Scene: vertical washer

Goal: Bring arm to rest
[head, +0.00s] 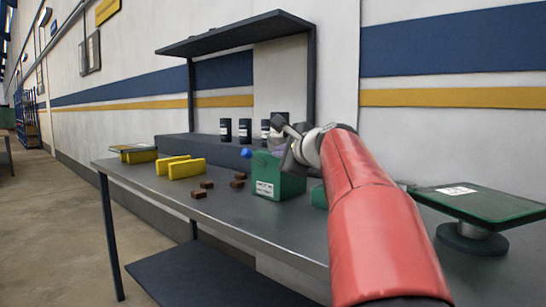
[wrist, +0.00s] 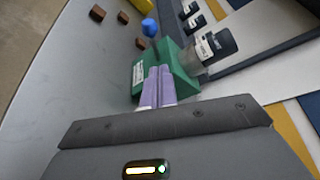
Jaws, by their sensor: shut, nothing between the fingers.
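My gripper shows in the wrist view (wrist: 160,72) with its two pale purple fingers together and nothing between them. In the head view my gripper (head: 277,152) is over the workbench, in front of the dark canisters and close to the green box (head: 278,178). My red arm reaches in from the lower right. The green box, with a white label, stands upright on the bench; it also shows just beyond the fingertips in the wrist view (wrist: 181,68). I cannot tell whether the fingers touch it. A blue ball-shaped knob (head: 245,153) is beside the box.
The grey workbench (head: 140,175) carries yellow blocks (head: 186,168), several brown blocks (head: 207,184) and a green-topped scale (head: 485,202) at right. Dark canisters (head: 225,130) stand on a raised ledge under a shelf (head: 240,32). The bench's front left is clear.

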